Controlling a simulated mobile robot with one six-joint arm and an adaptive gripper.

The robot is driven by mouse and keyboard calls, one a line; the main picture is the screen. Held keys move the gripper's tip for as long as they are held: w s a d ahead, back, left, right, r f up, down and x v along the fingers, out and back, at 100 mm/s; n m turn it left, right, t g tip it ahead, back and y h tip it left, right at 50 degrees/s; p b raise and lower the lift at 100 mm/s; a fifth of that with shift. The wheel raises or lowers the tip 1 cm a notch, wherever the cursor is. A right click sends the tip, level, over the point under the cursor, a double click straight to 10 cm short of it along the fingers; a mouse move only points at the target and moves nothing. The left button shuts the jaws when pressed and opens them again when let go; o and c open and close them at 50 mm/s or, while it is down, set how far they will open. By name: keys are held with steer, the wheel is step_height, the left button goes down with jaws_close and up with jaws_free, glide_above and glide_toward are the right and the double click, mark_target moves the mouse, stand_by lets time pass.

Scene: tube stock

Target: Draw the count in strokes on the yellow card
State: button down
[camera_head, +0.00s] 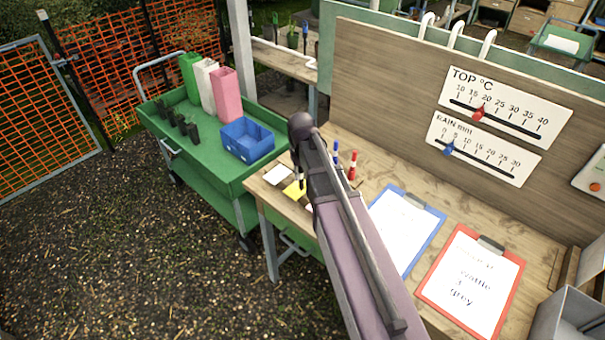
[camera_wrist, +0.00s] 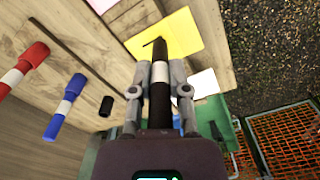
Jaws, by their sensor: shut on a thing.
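The yellow card (camera_head: 293,191) lies on the wooden bench, partly hidden by my arm in the head view. In the wrist view the yellow card (camera_wrist: 180,32) is near the top. My gripper (camera_wrist: 160,85) is shut on a black marker (camera_wrist: 160,72) with a white band, its tip end over the card. A short dark line shows on the card at the tip; I cannot tell whether the tip touches. The red clipboard (camera_head: 430,287) holds a sheet reading "Wattle", "3", "grey", with a faint line above.
A red marker (camera_head: 352,166) and a blue marker (camera_head: 335,161) stand beside my gripper. A loose black cap (camera_wrist: 106,105) is near them. A white card (camera_head: 278,175) and blue clipboard (camera_head: 435,235) lie on the bench. A green cart (camera_head: 200,165) stands left.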

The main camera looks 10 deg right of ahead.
steer(key=shift+r, duration=0.15)
steer(key=shift+r+p, duration=1.35)
steer(key=shift+p, duration=0.1)
steer(key=shift+w+d+r+p, duration=0.3)
steer(key=shift+w+r+p, duration=0.25)
steer(key=shift+w, duration=0.1)
steer(key=shift+w+d+r+p, duration=0.25)
steer(key=shift+w+r+p, duration=0.25)
steer(key=shift+w, duration=0.1)
steer(key=shift+f, duration=0.1)
steer(key=shift+f+b, duration=1.85)
steer(key=shift+b, duration=0.05)
steer(key=shift+f+b, duration=0.6)
steer(key=shift+b, duration=0.05)
